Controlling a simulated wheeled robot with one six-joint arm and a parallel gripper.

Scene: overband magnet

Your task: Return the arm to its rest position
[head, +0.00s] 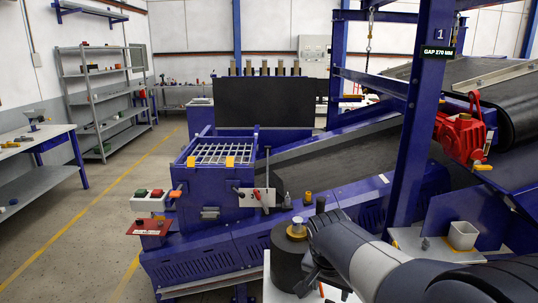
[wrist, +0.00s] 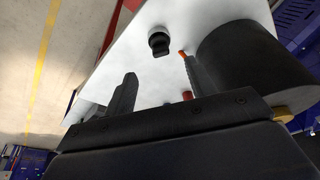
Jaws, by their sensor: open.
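My arm (head: 360,255) reaches in from the lower right of the head view, over a white-topped surface (head: 275,292). My gripper (wrist: 157,72) shows in the wrist view with its two dark fingers spread apart and nothing between them. In the head view the gripper is mostly hidden by my wrist. The fingers are above the white top, beside a large black cylinder (wrist: 240,65). A black knob-like piece (wrist: 158,42) is on the white top just past the fingertips. Small orange and red parts show near the right finger, partly hidden by it.
The black cylinder with a brass-coloured top (head: 297,230) stands close to my wrist. A blue post (head: 414,130) and a red hoist-like unit (head: 461,137) stand near my arm. A blue grated hopper (head: 205,190) and a conveyor (head: 330,155) lie beyond. Floor at left is clear.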

